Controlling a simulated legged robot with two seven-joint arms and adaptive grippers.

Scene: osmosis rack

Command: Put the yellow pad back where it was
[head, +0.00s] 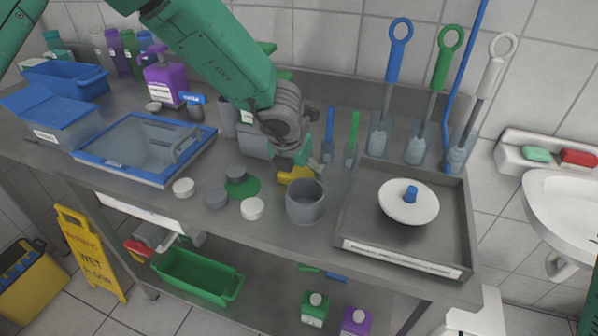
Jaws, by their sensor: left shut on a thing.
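The yellow pad (297,174) is on or just above the grey counter, behind a grey cup (305,203). My left gripper (291,160) reaches down from the upper left and is shut on the yellow pad. The gripper's fingers hide part of the pad, and I cannot tell whether the pad touches the counter. My right gripper is not in view.
A green disc (243,188), white lids (252,208) and grey lids lie left of the cup. Brushes in holders (378,140) line the back.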

